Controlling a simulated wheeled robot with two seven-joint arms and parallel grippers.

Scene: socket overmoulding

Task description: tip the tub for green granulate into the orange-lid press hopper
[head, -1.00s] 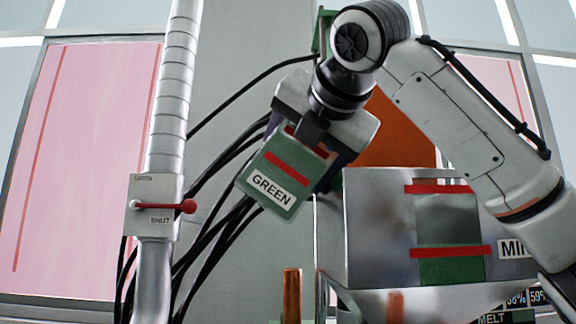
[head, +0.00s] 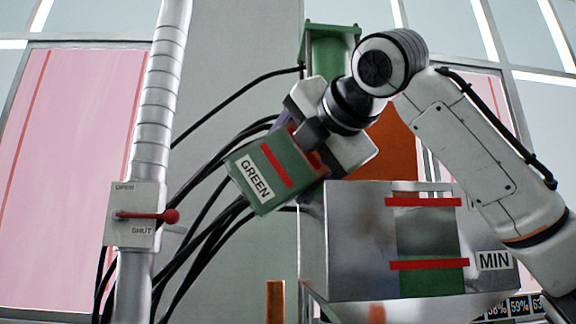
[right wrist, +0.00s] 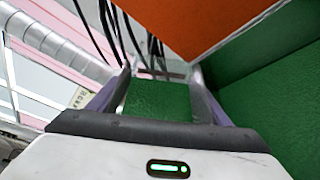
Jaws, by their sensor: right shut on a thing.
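The green tub (head: 262,195), labelled GREEN, is held tilted in the air. My right gripper (head: 310,148) is shut on it. In the right wrist view the tub (right wrist: 158,101) sits between the fingers (right wrist: 157,88), showing a green grainy surface. The press hopper (head: 345,235) is a metal box with a window showing green between red bars. Its orange lid (head: 395,145) stands up behind; the lid also shows in the right wrist view (right wrist: 200,22). The tub is left of and above the hopper's near left edge. My left gripper is not in view.
A silver pipe (head: 160,100) with a valve box (head: 135,228) and red handle (head: 150,215) stands left. Black cables (head: 200,205) hang behind the tub. A green cylinder (head: 330,50) stands behind my arm. A large green surface (right wrist: 285,95) fills the right of the wrist view.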

